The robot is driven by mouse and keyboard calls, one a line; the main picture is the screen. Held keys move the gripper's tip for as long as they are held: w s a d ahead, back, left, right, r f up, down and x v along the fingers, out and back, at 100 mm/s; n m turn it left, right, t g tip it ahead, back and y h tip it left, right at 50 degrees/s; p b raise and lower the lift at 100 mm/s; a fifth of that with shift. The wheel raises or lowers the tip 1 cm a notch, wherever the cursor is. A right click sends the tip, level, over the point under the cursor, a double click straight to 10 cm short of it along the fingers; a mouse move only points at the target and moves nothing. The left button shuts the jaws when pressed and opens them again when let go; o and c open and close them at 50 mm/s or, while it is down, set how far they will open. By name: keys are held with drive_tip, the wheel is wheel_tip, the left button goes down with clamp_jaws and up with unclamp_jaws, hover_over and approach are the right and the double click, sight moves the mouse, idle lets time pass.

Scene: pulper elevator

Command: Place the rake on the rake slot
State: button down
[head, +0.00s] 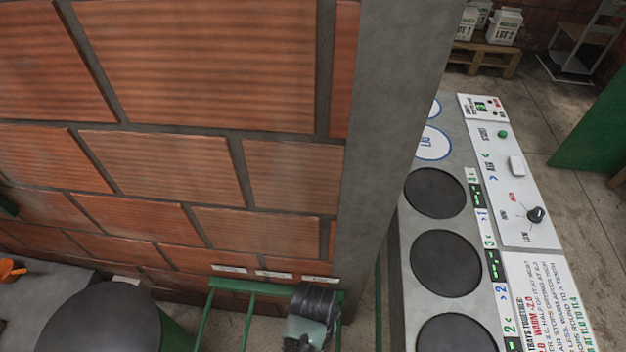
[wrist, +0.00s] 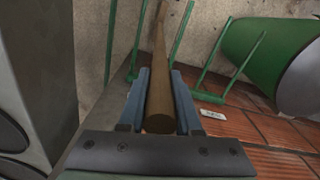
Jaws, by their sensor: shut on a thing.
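The rake shows in the wrist view as a brown wooden handle (wrist: 160,100) running away from me between my fingers; its head is not visible. My gripper (wrist: 161,78) is shut on this handle, one blue-grey finger on each side. A green metal rack (head: 240,286) stands at the foot of the brick wall in the head view, with three small white labels (head: 273,274) above it, too small to read. The rack's green bars (wrist: 180,38) also show around the handle in the wrist view. I cannot tell which gap is the rake slot.
A concrete pillar (head: 390,130) stands right of the rack. Beyond it is a grey counter with dark round plates (head: 445,263) and a control panel (head: 515,180). A green drum with a dark top (head: 95,320) and an orange object (head: 10,270) are at lower left.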

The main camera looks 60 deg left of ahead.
drive_tip(key=c, duration=0.6)
unclamp_jaws()
drive_tip(key=shift+f, duration=0.1)
wheel_tip(320, 180, up, 12)
drive_tip(key=shift+r, duration=0.15)
